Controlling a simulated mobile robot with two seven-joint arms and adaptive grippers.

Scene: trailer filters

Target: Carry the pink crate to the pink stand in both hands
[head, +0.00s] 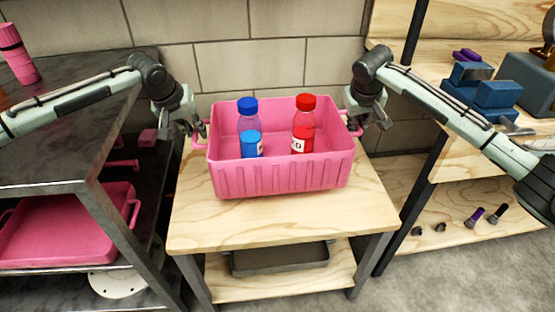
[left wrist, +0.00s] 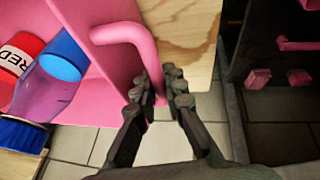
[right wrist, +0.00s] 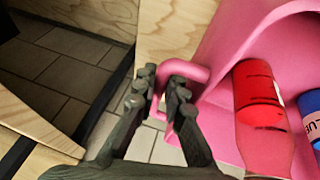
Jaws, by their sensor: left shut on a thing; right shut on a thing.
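The pink crate (head: 280,180) is upright at the wooden table (head: 285,222); I cannot tell whether its base touches the top. It holds a bottle with a blue cap and blue label (head: 249,135) and a bottle with a red cap and red label (head: 303,128), both standing. My left gripper (head: 198,130) is shut on the crate's left handle, which shows in the left wrist view (left wrist: 125,32). My right gripper (head: 358,122) is shut on the right handle, which shows in the right wrist view (right wrist: 188,69). I make out no pink stand.
A dark metal shelf (head: 60,160) stands at the left, with a pink bottle (head: 17,55) on top and a pink tray (head: 70,235) below. At the right, wooden shelving (head: 465,160) bears blue blocks (head: 495,95). A grey tray (head: 280,260) lies under the table.

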